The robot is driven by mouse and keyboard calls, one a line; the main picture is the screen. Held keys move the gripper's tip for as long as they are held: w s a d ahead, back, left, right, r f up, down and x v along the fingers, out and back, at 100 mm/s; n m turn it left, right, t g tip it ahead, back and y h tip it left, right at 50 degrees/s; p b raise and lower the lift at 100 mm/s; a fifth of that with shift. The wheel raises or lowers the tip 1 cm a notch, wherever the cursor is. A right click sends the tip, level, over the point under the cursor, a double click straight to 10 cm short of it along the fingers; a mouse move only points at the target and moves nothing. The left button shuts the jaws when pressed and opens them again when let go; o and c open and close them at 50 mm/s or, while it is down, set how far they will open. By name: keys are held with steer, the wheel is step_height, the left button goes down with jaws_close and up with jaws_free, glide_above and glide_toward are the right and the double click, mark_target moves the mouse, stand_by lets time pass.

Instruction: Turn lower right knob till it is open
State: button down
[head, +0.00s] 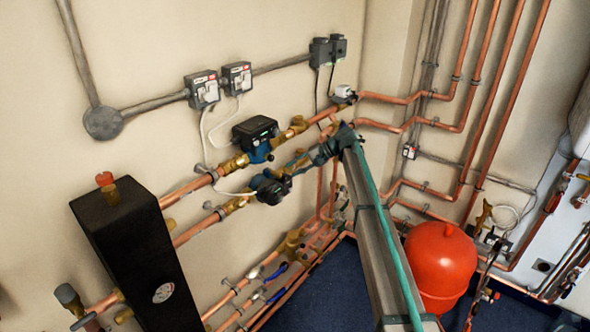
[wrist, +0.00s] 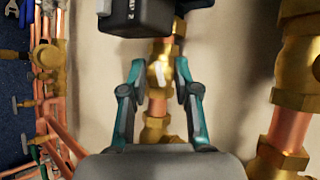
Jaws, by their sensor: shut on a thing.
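In the wrist view, a brass valve (wrist: 160,50) with a small pale part (wrist: 159,73), which looks like the lower right knob, sits on a copper pipe. My gripper (wrist: 159,70) has one teal and black finger on each side of it, shut on it. Slim gaps seem to show beside the brass, so the exact contact is hard to see. In the head view my gripper (head: 318,156) is at the lower pump pipe, just right of the lower pump (head: 270,187). My arm and gripper hide the knob there, and its turn angle cannot be read.
The upper pump (head: 256,136) and its pipe run close above. A larger brass fitting (wrist: 296,75) stands close at right in the wrist view. Lower pipes with blue-handled valves (head: 277,270) are below. A red tank (head: 440,262) stands right of my arm.

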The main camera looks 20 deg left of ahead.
steer(key=m+y, duration=0.2)
steer(key=m, duration=0.1)
steer(key=shift+d+f, duration=0.1)
steer(key=shift+m, duration=0.4)
steer(key=c, duration=1.1)
jaws_free()
steer(key=shift+c, duration=0.2)
steer(key=v, duration=1.2)
steer(key=shift+s, duration=0.1)
